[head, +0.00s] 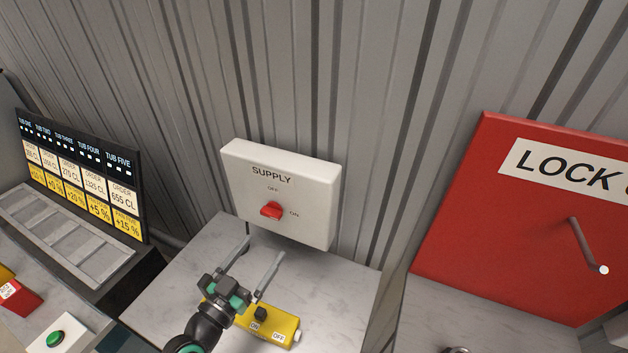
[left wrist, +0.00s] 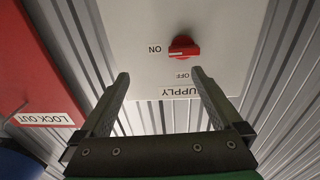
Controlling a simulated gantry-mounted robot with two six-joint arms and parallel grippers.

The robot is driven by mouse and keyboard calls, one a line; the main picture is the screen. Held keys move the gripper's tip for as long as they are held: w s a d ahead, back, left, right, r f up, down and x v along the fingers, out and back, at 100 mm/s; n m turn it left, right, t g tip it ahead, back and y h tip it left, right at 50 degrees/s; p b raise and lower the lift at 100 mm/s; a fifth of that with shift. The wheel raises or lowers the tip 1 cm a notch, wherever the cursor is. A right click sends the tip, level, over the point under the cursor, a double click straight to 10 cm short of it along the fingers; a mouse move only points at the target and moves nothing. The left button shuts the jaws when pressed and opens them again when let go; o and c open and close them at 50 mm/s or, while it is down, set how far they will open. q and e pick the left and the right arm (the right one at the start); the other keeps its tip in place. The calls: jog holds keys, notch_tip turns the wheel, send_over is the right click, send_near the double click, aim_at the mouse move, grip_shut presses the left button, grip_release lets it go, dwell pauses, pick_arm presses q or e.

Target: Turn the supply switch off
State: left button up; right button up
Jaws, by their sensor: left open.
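The supply switch is a red knob (head: 271,210) on a white box (head: 313,204) labelled SUPPLY, fixed against the corrugated wall. OFF is printed above the knob and ON to its right. In the left wrist view the knob (left wrist: 183,46) appears upside down, its pale mark pointing towards ON. My left gripper (head: 264,247) is open and empty, in front of and below the knob, apart from it. Its two fingers also show in the left wrist view (left wrist: 160,73), spread below the knob. My right gripper is not seen.
A yellow control box (head: 272,324) with a black knob lies below my left gripper on the marble-look top (head: 345,292). A red LOCK OUT board (head: 480,215) with a peg stands right. A tub order display (head: 80,172) stands left. A green button (head: 55,339) is lower left.

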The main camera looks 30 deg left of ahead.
aim_at(269, 215)
pick_arm(q)
jog(key=s+a+y+p, duration=0.1)
jog(key=s+a, duration=0.2)
jog(key=a, duration=0.1)
jog(key=shift+n+g, duration=0.4)
jog(key=w, duration=0.8)
jog(key=w+a, duration=0.1)
jog(key=w, duration=0.3)
jog(key=shift+r, duration=0.35)
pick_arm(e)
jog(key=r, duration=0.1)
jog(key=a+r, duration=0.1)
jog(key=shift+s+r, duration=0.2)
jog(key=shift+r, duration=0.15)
pick_arm(q)
jog(key=shift+c, duration=0.3)
jog(key=c, duration=1.3)
